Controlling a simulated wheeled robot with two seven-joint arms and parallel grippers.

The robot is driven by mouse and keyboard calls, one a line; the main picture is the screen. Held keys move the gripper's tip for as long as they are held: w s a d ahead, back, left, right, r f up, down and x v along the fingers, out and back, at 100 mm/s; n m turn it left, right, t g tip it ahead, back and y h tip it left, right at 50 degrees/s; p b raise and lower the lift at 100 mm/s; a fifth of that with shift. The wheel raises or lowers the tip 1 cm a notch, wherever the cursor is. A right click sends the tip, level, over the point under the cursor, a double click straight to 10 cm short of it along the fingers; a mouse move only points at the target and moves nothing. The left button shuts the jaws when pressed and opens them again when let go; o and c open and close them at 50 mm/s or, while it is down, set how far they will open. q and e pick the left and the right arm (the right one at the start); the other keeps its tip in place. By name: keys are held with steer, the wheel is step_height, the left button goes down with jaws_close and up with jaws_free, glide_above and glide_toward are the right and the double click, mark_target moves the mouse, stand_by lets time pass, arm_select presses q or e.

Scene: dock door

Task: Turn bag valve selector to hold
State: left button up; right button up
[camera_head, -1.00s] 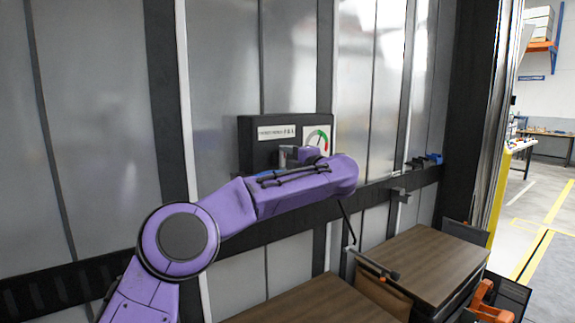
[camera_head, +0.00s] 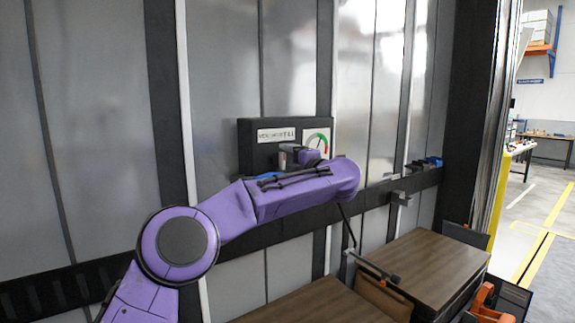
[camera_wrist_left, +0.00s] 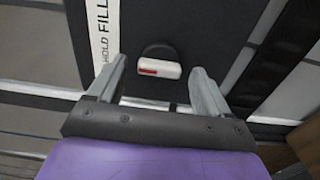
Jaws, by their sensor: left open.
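In the left wrist view the strip (camera_wrist_left: 103,35) reads HOLD and FILL. The selector (camera_wrist_left: 158,68) is a light grey handle with a red mark on a dark round base. It lies crosswise between the two fingers of my left gripper (camera_wrist_left: 160,80), which is open with gaps on both sides. In the head view my left gripper (camera_head: 288,156) is in front of the panel and hides the selector. My right gripper is not in view.
Brown-topped boxes (camera_head: 430,262) stand below on the right. An orange object (camera_head: 487,300) is at the lower right. The warehouse floor opens at far right.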

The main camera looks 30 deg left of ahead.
arm_select(q)
steer(key=b+v, duration=0.3)
steer(key=v, duration=0.7)
steer(key=shift+d, duration=0.1)
